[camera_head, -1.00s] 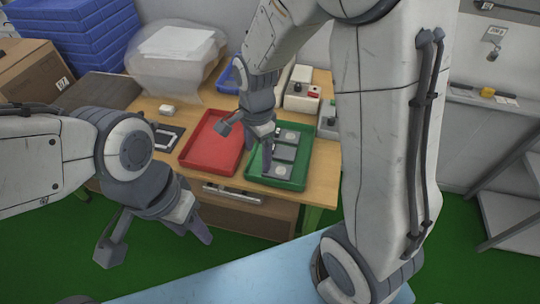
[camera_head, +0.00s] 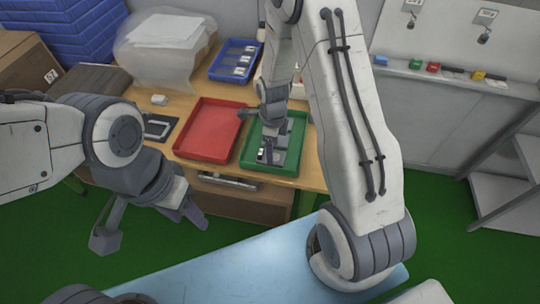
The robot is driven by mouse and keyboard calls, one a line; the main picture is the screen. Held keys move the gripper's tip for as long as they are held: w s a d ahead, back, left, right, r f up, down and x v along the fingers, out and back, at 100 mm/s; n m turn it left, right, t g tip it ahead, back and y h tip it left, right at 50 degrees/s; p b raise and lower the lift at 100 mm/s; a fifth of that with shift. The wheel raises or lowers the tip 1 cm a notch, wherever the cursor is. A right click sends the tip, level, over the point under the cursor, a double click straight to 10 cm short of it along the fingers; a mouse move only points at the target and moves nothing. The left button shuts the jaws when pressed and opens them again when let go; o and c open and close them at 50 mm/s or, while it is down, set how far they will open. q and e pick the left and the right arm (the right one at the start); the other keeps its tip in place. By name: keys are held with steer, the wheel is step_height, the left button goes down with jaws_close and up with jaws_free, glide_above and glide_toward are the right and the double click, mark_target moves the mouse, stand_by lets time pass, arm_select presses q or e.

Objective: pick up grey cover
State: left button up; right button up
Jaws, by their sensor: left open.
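Grey covers, flat and squarish, lie in the green tray (camera_head: 257,163) on the wooden table; one grey piece (camera_head: 280,140) shows beside my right gripper, and others are partly hidden by it. My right gripper (camera_head: 257,131) points down over the tray's left part, its fingers apart; whether it touches a cover cannot be told. My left gripper (camera_head: 149,226) is open and empty, held in front of the table at the lower left.
A red tray (camera_head: 208,130) lies left of the green one. A blue bin (camera_head: 236,60) with several small items stands behind. A cardboard box (camera_head: 28,65), blue crates (camera_head: 80,28) and a plastic-wrapped stack (camera_head: 165,48) fill the back left. A shelf (camera_head: 450,85) runs at right.

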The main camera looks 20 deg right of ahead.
steer(key=shift+f, duration=1.55)
steer(key=c, duration=1)
steer(key=shift+r, duration=0.1)
